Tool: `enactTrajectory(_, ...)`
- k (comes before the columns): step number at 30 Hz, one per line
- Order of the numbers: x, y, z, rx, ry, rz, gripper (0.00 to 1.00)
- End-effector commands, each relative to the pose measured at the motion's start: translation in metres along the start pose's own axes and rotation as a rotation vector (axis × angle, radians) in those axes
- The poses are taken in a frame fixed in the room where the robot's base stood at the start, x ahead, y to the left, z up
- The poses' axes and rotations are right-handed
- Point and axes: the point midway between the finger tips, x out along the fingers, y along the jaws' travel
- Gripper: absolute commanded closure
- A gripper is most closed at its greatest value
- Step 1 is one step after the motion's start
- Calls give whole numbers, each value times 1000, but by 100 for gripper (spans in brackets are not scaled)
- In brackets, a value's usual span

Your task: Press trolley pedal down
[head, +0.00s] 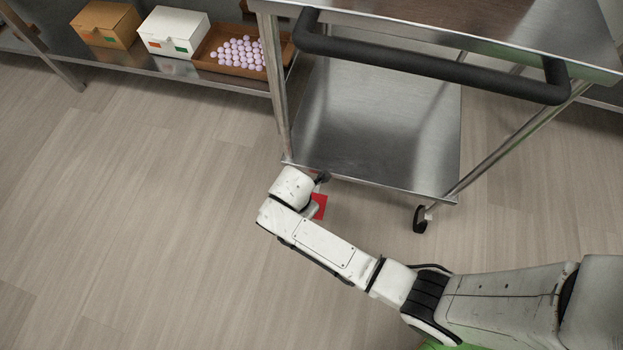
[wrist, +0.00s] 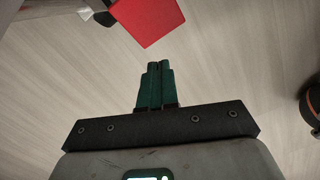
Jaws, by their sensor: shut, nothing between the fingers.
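The trolley is a steel cart with a lower shelf (head: 380,130) and a black push handle (head: 430,65). The red pedal (head: 319,206) sits low at its near left corner, partly hidden by my arm in the head view. In the wrist view the red pedal (wrist: 145,18) is a flat red plate at the top of the picture. My gripper (wrist: 155,68) has its green fingers together and empty, pointing toward the pedal with a visible gap in the picture. In the head view my arm hides the fingers. Whether the pedal is up or down I cannot tell.
A caster (head: 421,219) stands at the trolley's near right corner. A low steel shelf (head: 190,78) at the back left holds a brown box (head: 105,24), a white box (head: 174,31) and a tray (head: 262,72) of pink pieces. The floor (head: 130,220) at left is clear.

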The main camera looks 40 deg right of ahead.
Motion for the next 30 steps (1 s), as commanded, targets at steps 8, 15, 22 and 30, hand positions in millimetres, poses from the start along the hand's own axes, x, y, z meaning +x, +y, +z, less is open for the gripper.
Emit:
enactTrajectory(8, -52, 0, 0, -1, 0, 0, 100)
enactTrajectory(15, -63, 0, 0, 0, 0, -1, 100)
enactTrajectory(22, -63, 0, 0, 0, 0, -1, 100)
enactTrajectory(30, -63, 0, 0, 0, 0, -1, 100)
